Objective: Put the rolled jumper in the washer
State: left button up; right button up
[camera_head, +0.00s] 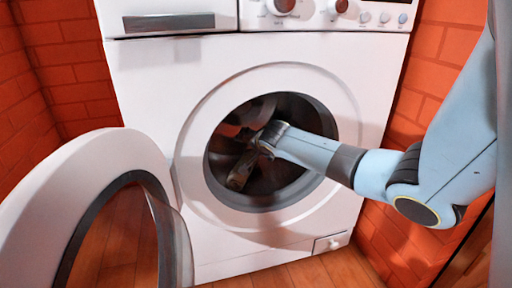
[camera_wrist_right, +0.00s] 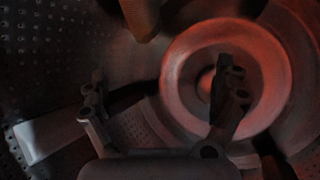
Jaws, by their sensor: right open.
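The white washer (camera_head: 140,100) stands straight ahead with its round door (camera_head: 85,165) swung open to the left. My right arm reaches in from the right, through the opening. My right gripper (camera_head: 243,165) is inside the dark drum (camera_head: 285,180). In the right wrist view my right gripper (camera_wrist_right: 165,88) is open, its fingers wide apart with nothing between them. A brownish-orange, textured shape (camera_wrist_right: 140,15) shows at the top edge of that view; I cannot tell whether it is the rolled jumper or a drum part. No jumper is clearly recognisable. My left gripper is out of view.
The drum's perforated wall (camera_wrist_right: 40,50) and round back hub (camera_wrist_right: 225,80) surround the gripper. A pale slab (camera_wrist_right: 60,133) lies at lower left. The rim (camera_head: 328,178) passes close beneath my arm. Brick walls (camera_head: 70,60) flank the washer.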

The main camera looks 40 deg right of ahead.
jog(key=v, duration=1.2)
dwell(0.4)
